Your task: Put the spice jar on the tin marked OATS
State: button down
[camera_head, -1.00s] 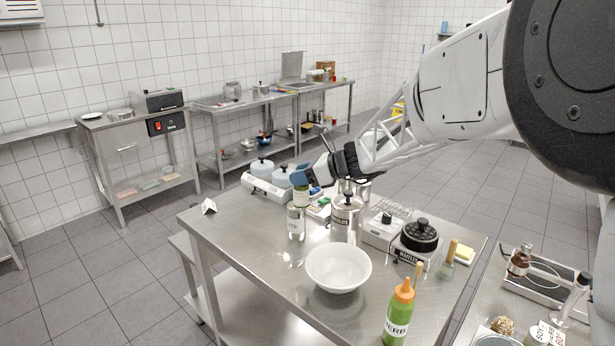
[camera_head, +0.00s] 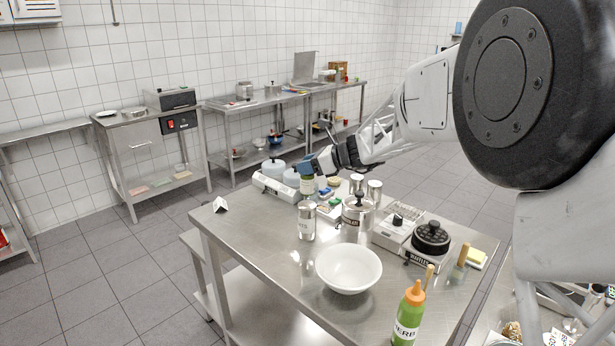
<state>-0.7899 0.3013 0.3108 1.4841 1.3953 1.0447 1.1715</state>
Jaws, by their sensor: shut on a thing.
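My gripper (camera_head: 308,168), with blue fingers, is shut on the spice jar (camera_head: 306,185), a small jar with a greenish body. The fingers cover its top. The jar is upright and appears just above a metal tin (camera_head: 307,224) with a pale label, near the left side of the steel table. The label is too small to read surely, so I cannot confirm that it says OATS. From this angle I cannot tell whether the jar is over the tin or behind it, and I see no clear contact.
A lidded tin with a dark label (camera_head: 357,212) stands close to the right of the pale-labelled tin. A white bowl (camera_head: 348,270) and a green bottle (camera_head: 408,318) are in front.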

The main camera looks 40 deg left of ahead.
aim_at(308, 176)
jog(key=shift+f, duration=1.7)
jog(key=shift+f, duration=0.1)
jog(key=c, duration=0.7)
grip_release()
jog(key=shift+o, duration=0.2)
jog(key=v, duration=1.2)
jog(key=shift+w+d, duration=0.1)
